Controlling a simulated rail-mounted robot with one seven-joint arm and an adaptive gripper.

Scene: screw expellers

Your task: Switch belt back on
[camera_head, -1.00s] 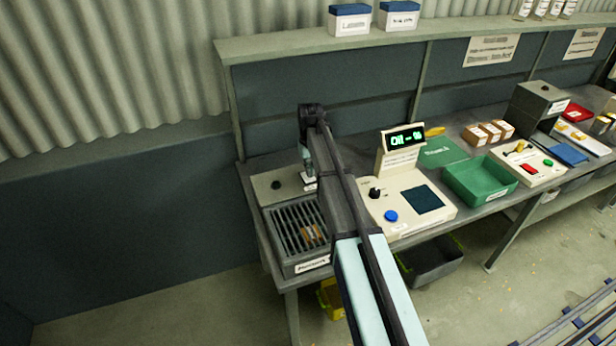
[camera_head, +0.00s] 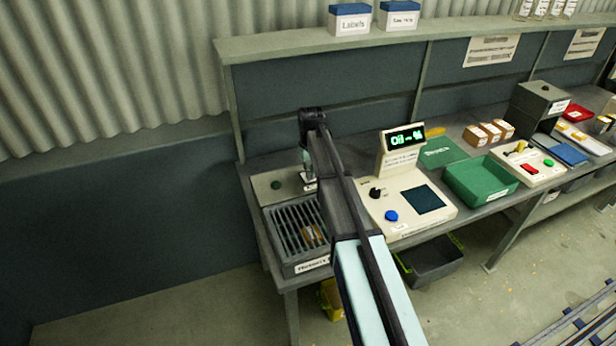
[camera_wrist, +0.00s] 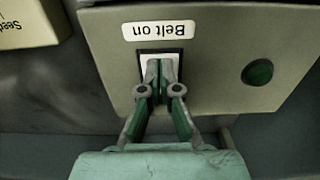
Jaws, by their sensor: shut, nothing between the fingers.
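A grey switch box (camera_wrist: 215,35) fills the upper part of the wrist view and carries a white label (camera_wrist: 158,30) that reads "Belt on", upside down. Below the label is a white rocker switch (camera_wrist: 146,62) in a dark frame, mostly hidden by my fingers. My gripper (camera_wrist: 160,66) is shut and empty, its tips over the switch; I cannot tell whether they touch it. A dark green round button or lamp (camera_wrist: 257,72) is on the right of the box. In the head view, the box (camera_head: 272,185) is at the bench's left end, and my gripper (camera_head: 310,184) is at its right.
A slatted tray (camera_head: 290,235) with a small orange-brown item stands in front of the box. To the right are a cream device (camera_head: 410,208) with a lit display, a blue button and a knob, and a green bin (camera_head: 482,180). A shelf (camera_head: 400,40) runs above the bench.

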